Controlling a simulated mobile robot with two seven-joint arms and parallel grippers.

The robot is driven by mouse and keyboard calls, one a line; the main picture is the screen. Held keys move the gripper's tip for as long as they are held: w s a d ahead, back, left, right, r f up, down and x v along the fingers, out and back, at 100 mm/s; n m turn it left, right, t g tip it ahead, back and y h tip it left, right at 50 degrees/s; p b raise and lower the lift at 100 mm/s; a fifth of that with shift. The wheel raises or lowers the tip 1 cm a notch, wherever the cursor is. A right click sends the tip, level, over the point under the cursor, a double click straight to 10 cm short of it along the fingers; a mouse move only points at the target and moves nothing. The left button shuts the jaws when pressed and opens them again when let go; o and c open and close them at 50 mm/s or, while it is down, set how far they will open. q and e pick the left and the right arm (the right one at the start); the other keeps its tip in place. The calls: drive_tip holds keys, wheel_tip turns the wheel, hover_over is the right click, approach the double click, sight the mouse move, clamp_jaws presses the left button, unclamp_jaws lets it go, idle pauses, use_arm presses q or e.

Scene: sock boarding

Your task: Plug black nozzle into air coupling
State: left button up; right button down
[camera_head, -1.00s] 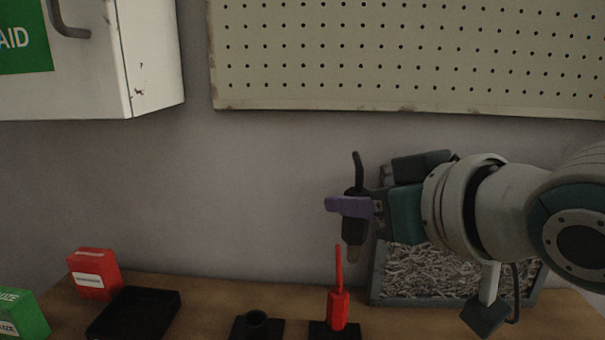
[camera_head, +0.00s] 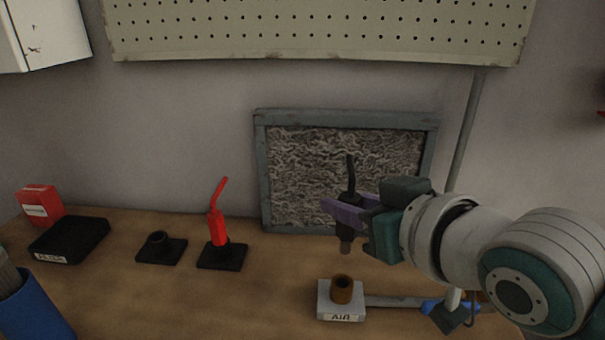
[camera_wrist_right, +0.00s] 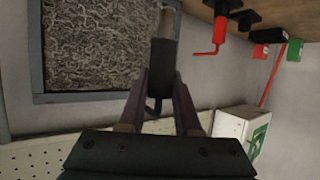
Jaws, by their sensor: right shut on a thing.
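My right gripper (camera_head: 350,212) is shut on the black nozzle (camera_head: 349,180), holding it upright with its thin tube up and its metal tip down. The nozzle also shows between the purple fingers in the right wrist view (camera_wrist_right: 162,68). The air coupling (camera_head: 342,289) is a brown round socket on a grey block labelled AIR, on the table. The nozzle's tip is above the coupling and apart from it. My left gripper is not in view.
A red nozzle (camera_head: 217,226) stands in a black holder. Left of it are an empty black holder (camera_head: 161,249), a black tray (camera_head: 70,239) and a red box (camera_head: 40,205). A framed grey panel (camera_head: 262,170) leans on the wall behind. A blue container (camera_head: 35,310) is at front left.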

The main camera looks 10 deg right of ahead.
sight(349, 250)
drive_tip(key=shift+r+p, duration=0.1)
drive_tip(key=shift+p, duration=0.2)
drive_tip(key=shift+f+b, duration=1.7)
drive_tip(key=shift+f, duration=0.65)
drive_tip(key=shift+f+b, duration=0.95)
drive_tip(key=shift+f, duration=0.65)
drive_tip(key=shift+f+b, duration=0.6)
drive_tip(key=c, duration=0.5)
unclamp_jaws()
drive_tip(key=shift+s+d, duration=0.1)
